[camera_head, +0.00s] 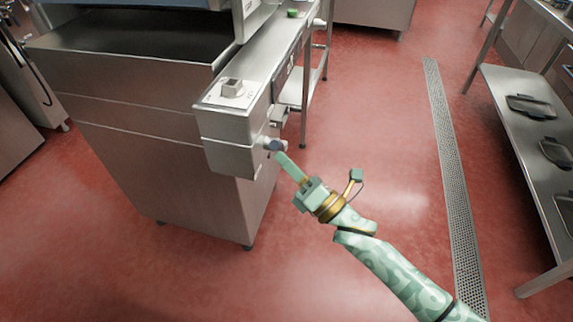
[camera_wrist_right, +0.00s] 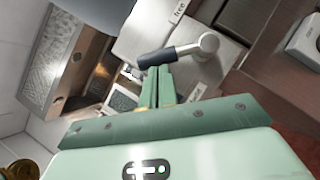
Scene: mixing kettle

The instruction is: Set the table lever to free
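The table lever (camera_head: 273,144) sticks out from the side of the grey metal control box (camera_head: 225,125) in the head view. In the right wrist view the lever (camera_wrist_right: 155,58) has a dark grip and a light metal arm running to a round pivot on the right. My left gripper is out of view.
The large steel kettle unit (camera_head: 170,165) stands left of the lever. A square knob (camera_head: 232,88) sits on top of the box. A steel shelf (camera_head: 515,130) with dark pans is at the right. The red floor around my right arm is clear.

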